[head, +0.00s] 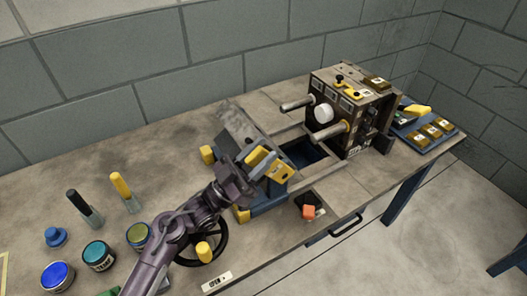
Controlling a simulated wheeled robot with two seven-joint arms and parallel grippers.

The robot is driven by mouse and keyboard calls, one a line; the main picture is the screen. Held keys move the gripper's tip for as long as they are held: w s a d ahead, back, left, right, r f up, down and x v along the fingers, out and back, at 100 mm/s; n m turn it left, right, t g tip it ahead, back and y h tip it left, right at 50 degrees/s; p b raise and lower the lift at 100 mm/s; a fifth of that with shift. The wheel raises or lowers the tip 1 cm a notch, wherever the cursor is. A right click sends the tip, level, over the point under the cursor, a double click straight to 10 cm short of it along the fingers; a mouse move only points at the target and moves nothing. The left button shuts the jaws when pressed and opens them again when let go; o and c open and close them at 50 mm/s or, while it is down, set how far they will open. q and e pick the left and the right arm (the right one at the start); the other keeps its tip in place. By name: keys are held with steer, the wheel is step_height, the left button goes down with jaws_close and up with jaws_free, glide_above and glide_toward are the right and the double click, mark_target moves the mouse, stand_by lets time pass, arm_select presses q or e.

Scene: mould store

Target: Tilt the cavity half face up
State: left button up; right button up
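A grey slab with a dark edge (240,128) leans at a slant on the bench, left of an opening; I cannot tell whether it is the cavity half or a tilting plate. A dark mould block (352,112) stands upright on the right, with two guide pins and a white round boss facing left. My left gripper (262,162) is in front of the slanted slab, by a yellow and blue part (280,172). Its fingers blend with this part, so contact and opening are unclear. My arm hides the slab's lower front. My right gripper is out of view.
A black handwheel (219,246) with a yellow knob sits at the front edge beside an OPEN label (217,282). An orange-topped item (309,211) lies right of it. Round tins (98,256) and two bottles (125,190) stand left. A blue tray (424,130) lies far right.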

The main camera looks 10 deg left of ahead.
arm_select(q)
steer(key=s+a+b, duration=0.1)
steer(key=s+a, duration=0.6)
steer(key=a, duration=0.3)
steer(key=shift+s+d+f, duration=0.1)
steer(key=shift+c, duration=0.3)
